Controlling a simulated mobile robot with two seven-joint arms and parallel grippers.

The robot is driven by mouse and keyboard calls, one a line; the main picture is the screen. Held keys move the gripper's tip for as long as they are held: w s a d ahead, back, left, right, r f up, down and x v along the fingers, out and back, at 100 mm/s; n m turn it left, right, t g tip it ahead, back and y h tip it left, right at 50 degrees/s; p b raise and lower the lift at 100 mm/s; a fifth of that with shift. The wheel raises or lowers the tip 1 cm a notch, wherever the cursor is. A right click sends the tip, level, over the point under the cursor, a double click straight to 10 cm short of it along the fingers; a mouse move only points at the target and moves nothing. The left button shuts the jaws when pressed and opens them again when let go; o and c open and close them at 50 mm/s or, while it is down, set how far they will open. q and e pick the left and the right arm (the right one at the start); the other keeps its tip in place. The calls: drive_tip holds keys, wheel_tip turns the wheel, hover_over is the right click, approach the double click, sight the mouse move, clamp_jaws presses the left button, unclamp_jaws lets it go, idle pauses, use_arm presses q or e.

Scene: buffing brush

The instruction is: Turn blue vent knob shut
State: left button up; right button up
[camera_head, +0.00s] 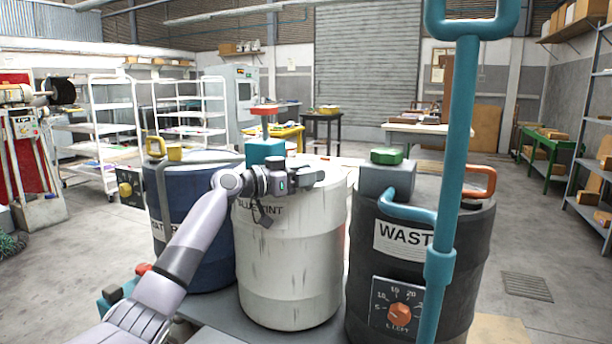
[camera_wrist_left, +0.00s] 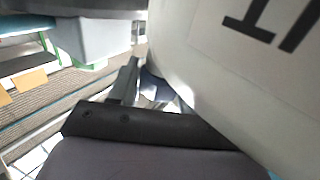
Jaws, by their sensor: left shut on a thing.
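A blue-teal knob (camera_head: 265,151) stands on top of the white drum (camera_head: 292,270), whose label reads as "BLUE TINT", partly covered. My left gripper (camera_head: 314,177) reaches across the drum's upper front, just below and to the right of the knob, pointing right. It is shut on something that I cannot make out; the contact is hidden. In the left wrist view the drum's pale side (camera_wrist_left: 235,80) with large dark letters fills the right. A dark finger (camera_wrist_left: 124,84) shows close beside the drum. My right gripper is not in view.
A blue drum (camera_head: 195,230) with a yellow knob (camera_head: 174,153) stands left. A dark drum (camera_head: 465,260) marked "WAST" stands right, with a green knob (camera_head: 386,157) and an orange dial (camera_head: 398,313). A tall teal pipe (camera_head: 452,150) rises before it.

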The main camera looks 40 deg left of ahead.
use_arm(q)
drive_tip(key=o, duration=1)
drive_tip(key=shift+w+r, duration=0.1)
drive_tip(key=shift+c, duration=0.2)
drive_tip(key=shift+s+a, duration=0.15)
drive_tip(key=shift+s, duration=0.4)
drive_tip(key=v, duration=0.6)
drive_tip(key=shift+b, duration=0.35)
